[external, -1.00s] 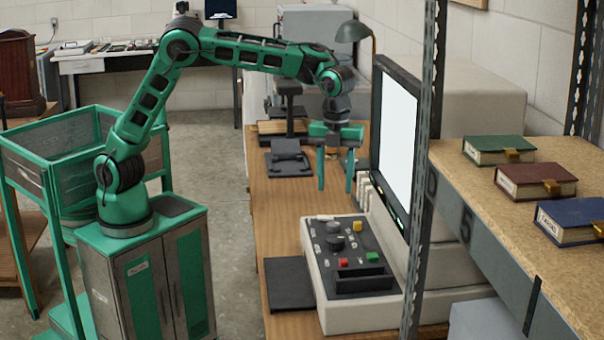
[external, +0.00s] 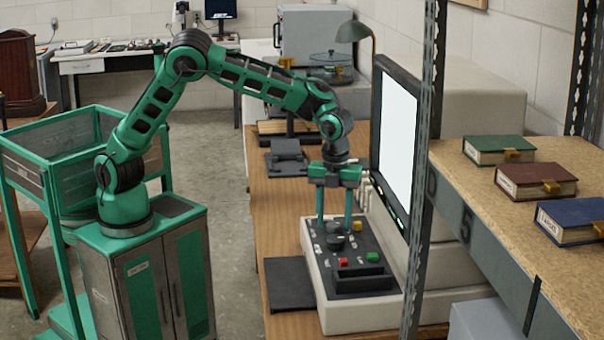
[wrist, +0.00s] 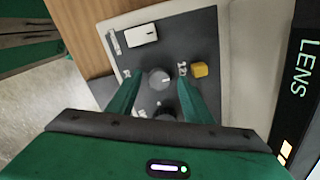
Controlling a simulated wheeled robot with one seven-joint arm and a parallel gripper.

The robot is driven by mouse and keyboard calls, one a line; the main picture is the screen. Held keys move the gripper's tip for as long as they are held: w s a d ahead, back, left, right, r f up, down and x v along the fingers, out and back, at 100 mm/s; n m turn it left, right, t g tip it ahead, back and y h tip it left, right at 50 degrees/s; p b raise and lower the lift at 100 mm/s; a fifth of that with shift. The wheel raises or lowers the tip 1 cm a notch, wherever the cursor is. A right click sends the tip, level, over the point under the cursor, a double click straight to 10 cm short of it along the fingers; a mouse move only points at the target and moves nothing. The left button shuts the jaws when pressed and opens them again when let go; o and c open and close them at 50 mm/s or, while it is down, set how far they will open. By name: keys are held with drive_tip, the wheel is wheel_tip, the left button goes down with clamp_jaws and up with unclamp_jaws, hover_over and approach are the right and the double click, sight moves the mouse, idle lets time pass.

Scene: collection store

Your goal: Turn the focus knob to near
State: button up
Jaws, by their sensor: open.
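The control panel (external: 352,284) is dark, set in a pale console, and has two round knobs. The far, grey knob (wrist: 159,78) has a light pointer mark; in the external view it is largely hidden by the fingers. The nearer, darker knob (external: 335,242) is partly covered by my gripper in the wrist view (wrist: 167,113). I cannot read which knob is focus. My gripper (external: 334,222) points down over the panel, open, its fingers on either side of the far knob. In the wrist view my gripper (wrist: 158,84) shows gaps beside that knob; I cannot tell any contact.
A yellow button (wrist: 199,69) sits right of the far knob. Red (external: 343,262) and green (external: 373,257) buttons are nearer the front. A lit screen (external: 397,140) stands behind the panel at right. A metal shelf post (external: 424,170) rises in the right foreground.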

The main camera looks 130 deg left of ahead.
drive_tip(key=c, duration=1.1)
drive_tip(key=shift+o, duration=0.4)
drive_tip(key=n, duration=0.4)
drive_tip(key=shift+r+n, duration=0.1)
drive_tip(key=shift+n, duration=0.2)
drive_tip(key=n, duration=0.5)
drive_tip(key=shift+w, duration=0.1)
drive_tip(key=shift+c, duration=0.2)
drive_tip(key=n, duration=0.5)
drive_tip(key=shift+a+n, duration=0.1)
drive_tip(key=shift+n, duration=0.3)
drive_tip(key=n, duration=0.4)
drive_tip(key=shift+n, duration=0.3)
